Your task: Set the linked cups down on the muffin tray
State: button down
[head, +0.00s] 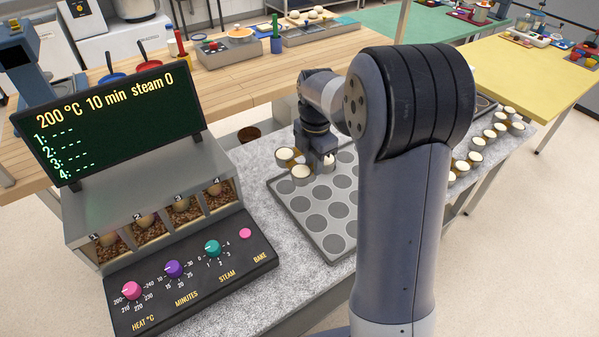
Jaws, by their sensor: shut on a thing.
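The linked cups (300,173), a small group with pale cream tops, show at the far left corner of the muffin tray. The muffin tray (335,243) is grey with rows of round wells, and the wells in view nearer me are empty. My gripper (317,160) points down at the cups and is shut on them. The fingertips are partly hidden. I cannot tell whether the cups touch the tray or hang just above it. My arm hides the tray's right side.
More cream-topped cups (476,157) stand in rows on the right of the speckled counter (262,160). The control panel (190,270) with knobs and a dark display (110,125) stand at left. A wooden table (270,72) lies behind.

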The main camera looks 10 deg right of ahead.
jog(key=f, duration=1)
jog(key=shift+w+p, duration=0.2)
jog(key=shift+p, duration=0.1)
jog(key=c, duration=1.3)
grip_release()
jog(key=shift+f, duration=0.1)
jog(key=shift+o, duration=0.2)
notch_tip(320, 180, up, 12)
jog(key=shift+r, duration=0.15)
